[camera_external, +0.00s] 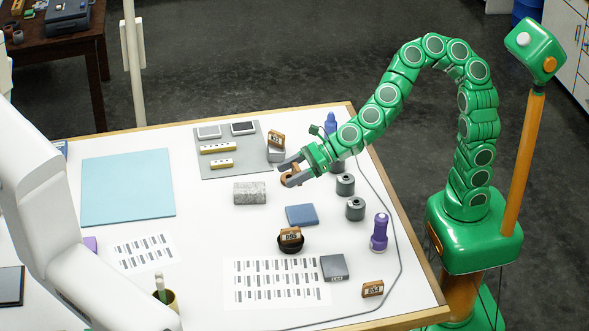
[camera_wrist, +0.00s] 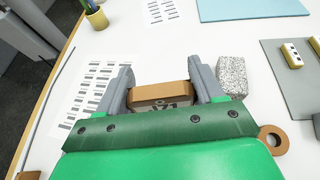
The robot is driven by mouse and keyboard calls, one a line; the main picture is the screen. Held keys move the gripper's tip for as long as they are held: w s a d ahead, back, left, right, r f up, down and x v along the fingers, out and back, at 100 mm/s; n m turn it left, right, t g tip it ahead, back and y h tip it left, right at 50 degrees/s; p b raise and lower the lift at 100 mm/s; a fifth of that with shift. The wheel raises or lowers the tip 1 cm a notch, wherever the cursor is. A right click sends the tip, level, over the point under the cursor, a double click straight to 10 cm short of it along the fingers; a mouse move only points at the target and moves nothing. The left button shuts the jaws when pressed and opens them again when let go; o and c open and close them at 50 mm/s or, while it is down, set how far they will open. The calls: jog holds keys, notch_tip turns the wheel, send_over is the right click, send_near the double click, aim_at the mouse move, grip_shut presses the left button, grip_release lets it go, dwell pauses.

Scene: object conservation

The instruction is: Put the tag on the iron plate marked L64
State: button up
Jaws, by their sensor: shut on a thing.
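My gripper (camera_external: 290,172) is shut on a brown tag (camera_external: 288,181), held above the table left of the grey weights. In the wrist view the tag (camera_wrist: 160,94) sits between the two grey fingers, its pale label partly hidden by my gripper. A dark grey square plate (camera_external: 333,267) lies near the table's front, right of the printed sheet. It has small marking on its front edge, too small to read surely; it may be the L64 plate. My gripper is apart from it, farther back and left.
Other brown tags rest on a grey block (camera_external: 276,153), on a black round object (camera_external: 290,246) and on the table (camera_external: 373,289). A speckled stone block (camera_external: 250,193), blue plate (camera_external: 301,215), grey weights (camera_external: 345,185) and purple bottle (camera_external: 379,233) stand around. A cable runs along the right edge.

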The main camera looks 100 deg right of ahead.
jog(key=shift+r, duration=2.1)
jog(key=s+a+f+n+g+y, duration=0.35)
jog(key=s+a+n+y, duration=0.5)
jog(key=a, duration=0.35)
jog(key=s+a+r+n+g+y, duration=0.2)
jog(key=s+a+n+g, duration=0.15)
jog(key=s+g, duration=0.2)
jog(key=s+a+r+n+g+y, duration=0.1)
jog(key=s+a+n+g+y, duration=0.1)
jog(key=s+a+n+g, duration=0.25)
send_over(336, 270)
jog(key=s, duration=0.1)
jog(key=shift+h, duration=0.25)
jog(key=f, duration=1.3)
jog(key=shift+s+d, duration=0.15)
jog(key=shift+d, duration=0.2)
jog(key=shift+w+a+f, duration=0.25)
jog(key=shift+w+f, duration=0.45)
jog(key=shift+f, duration=1.55)
jog(key=shift+f, duration=0.15)
